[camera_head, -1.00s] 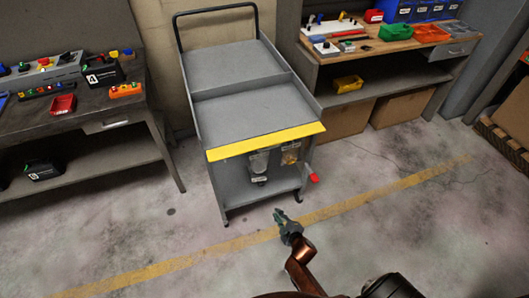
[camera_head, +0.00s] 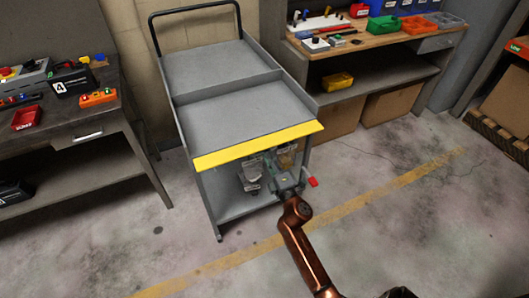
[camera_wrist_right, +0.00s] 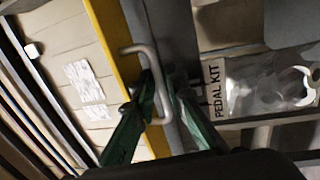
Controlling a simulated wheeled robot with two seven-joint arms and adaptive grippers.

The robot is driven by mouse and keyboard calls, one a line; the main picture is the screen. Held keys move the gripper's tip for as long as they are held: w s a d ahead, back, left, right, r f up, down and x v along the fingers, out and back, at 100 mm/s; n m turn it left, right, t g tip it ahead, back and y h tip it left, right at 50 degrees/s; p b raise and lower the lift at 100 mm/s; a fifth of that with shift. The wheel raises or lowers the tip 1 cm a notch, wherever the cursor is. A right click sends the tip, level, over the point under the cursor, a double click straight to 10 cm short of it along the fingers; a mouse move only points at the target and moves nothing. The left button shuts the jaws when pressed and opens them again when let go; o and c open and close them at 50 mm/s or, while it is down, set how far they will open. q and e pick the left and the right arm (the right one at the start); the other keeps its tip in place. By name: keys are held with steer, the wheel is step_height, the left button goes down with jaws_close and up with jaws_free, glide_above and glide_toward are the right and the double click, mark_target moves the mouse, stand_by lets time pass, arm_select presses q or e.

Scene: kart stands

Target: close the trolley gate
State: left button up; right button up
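The grey two-level trolley (camera_head: 217,72) stands ahead, with a push bar at its far end. A yellow strip (camera_head: 259,144) runs along its near edge, apparently the gate's edge; the gate's face is mostly hidden below it. In the right wrist view the yellow strip (camera_wrist_right: 112,45) runs beside a grey D-shaped handle (camera_wrist_right: 133,50). My right gripper (camera_head: 284,172) is just below the strip. Its green fingers (camera_wrist_right: 162,80) stand apart on either side of the handle bar, with a gap visible; firm contact is not clear. My left gripper is out of view.
A red piece (camera_head: 313,182) sticks out at the trolley's lower right. Workbenches stand left (camera_head: 80,134) and right (camera_head: 385,48). The floor in front is clear.

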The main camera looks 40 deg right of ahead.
steer(key=shift+w+d, duration=0.1)
steer(key=shift+w, duration=0.25)
steer(key=shift+c, duration=0.4)
jaws_close()
